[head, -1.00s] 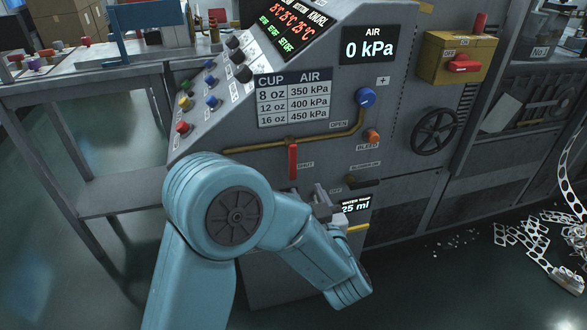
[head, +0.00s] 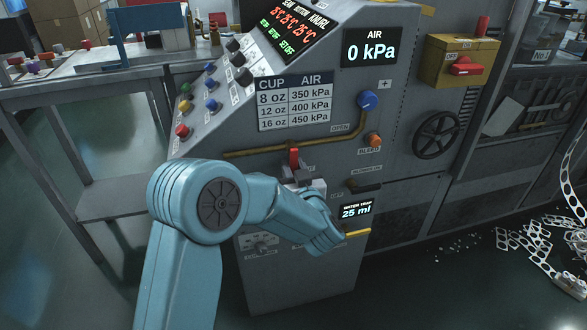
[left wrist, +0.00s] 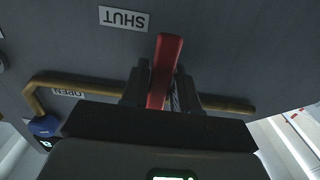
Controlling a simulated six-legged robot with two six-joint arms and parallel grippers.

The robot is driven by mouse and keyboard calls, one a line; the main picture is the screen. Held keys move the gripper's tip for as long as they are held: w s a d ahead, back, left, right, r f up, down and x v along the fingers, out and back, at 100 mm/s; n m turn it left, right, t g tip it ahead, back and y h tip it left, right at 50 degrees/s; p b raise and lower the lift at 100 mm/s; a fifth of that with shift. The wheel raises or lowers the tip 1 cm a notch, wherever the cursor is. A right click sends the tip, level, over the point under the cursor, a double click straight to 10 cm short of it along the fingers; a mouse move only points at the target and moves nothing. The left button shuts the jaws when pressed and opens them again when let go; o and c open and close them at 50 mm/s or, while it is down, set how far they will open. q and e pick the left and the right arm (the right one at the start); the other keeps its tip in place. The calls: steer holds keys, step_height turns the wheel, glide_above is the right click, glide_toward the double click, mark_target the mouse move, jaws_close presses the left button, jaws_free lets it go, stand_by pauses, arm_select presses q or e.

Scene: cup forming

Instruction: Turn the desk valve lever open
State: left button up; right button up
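The red valve lever (head: 294,157) hangs down from the brass pipe (head: 275,148) on the grey desk's front, so it stands across the pipe. The OPEN label (head: 340,127) is to its upper right. My left gripper (head: 297,174) is at the lever, hiding its lower part and the SHUT label in the head view. In the left wrist view, the lever (left wrist: 165,70) lies between the two dark fingers (left wrist: 160,92), beside the SHUT label (left wrist: 123,18). The fingers look open around it, with a narrow gap on the right side. My right gripper is not in view.
A blue knob (head: 367,100) sits at the pipe's upper end, with an orange bleed knob (head: 374,140) below. A dark handle (head: 366,187) and the water trap display (head: 356,211) are right of my gripper. The air display (head: 371,49) reads 0 kPa.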

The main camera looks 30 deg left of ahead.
arm_select(q)
jaws_close()
